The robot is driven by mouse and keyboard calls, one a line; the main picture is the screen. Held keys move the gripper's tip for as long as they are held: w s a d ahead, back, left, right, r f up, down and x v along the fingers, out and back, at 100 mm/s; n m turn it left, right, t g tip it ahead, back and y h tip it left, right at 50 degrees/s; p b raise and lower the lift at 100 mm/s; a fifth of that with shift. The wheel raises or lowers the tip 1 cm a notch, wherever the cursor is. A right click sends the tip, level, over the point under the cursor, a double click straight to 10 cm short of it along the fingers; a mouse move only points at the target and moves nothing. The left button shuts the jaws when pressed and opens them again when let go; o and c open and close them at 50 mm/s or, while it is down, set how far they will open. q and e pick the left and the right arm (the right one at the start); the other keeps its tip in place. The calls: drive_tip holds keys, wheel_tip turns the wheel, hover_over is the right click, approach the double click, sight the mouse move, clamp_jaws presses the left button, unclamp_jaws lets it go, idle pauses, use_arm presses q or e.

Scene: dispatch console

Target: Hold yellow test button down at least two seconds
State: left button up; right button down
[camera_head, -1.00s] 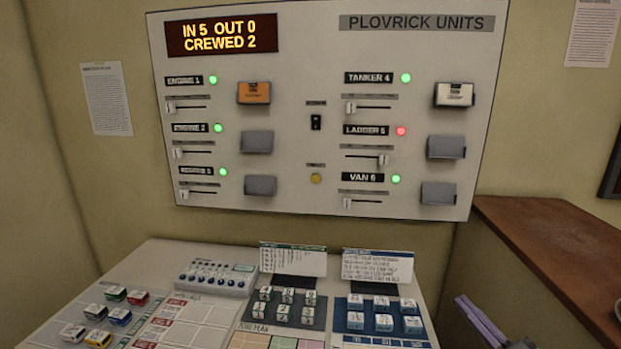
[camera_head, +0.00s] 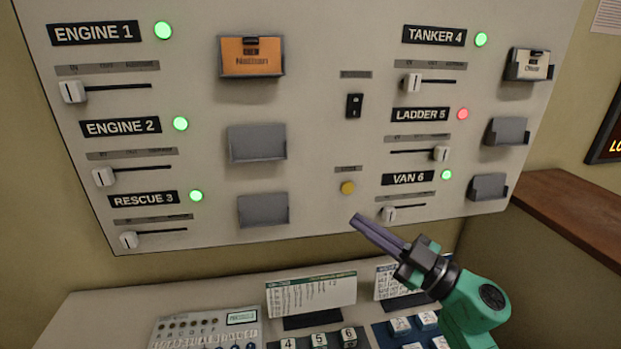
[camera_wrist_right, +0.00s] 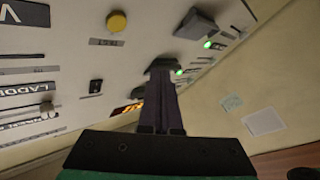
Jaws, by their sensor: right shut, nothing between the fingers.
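The yellow test button (camera_head: 347,188) is a small round button low in the middle of the wall panel, under a small grey label. It also shows at the top of the right wrist view (camera_wrist_right: 117,21), above a label reading TEST. My right gripper (camera_head: 354,220) is shut and empty, its dark fingers pointing up and left. In the head view its tips show just below the button; in the wrist view the fingers (camera_wrist_right: 160,80) show apart from it. My left gripper is not in view.
A black rocker switch (camera_head: 354,105) sits above the button. The VAN 6 slider (camera_head: 389,213) is close to the right of my fingertips. Card stands (camera_head: 312,292) and the desk lie below. A brown ledge (camera_head: 585,215) is at the right.

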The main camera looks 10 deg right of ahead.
sight(348, 188)
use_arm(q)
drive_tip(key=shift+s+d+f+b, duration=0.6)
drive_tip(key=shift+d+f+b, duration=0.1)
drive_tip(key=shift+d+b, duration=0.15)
use_arm(e)
drive_tip(key=w, duration=0.7)
drive_tip(key=shift+w+d+r, duration=0.15)
drive_tip(key=shift+w+d, duration=0.15)
drive_tip(key=shift+d, duration=0.1)
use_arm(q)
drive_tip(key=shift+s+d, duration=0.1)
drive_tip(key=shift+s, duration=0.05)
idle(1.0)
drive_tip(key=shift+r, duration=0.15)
use_arm(e)
drive_tip(key=shift+w, duration=0.35)
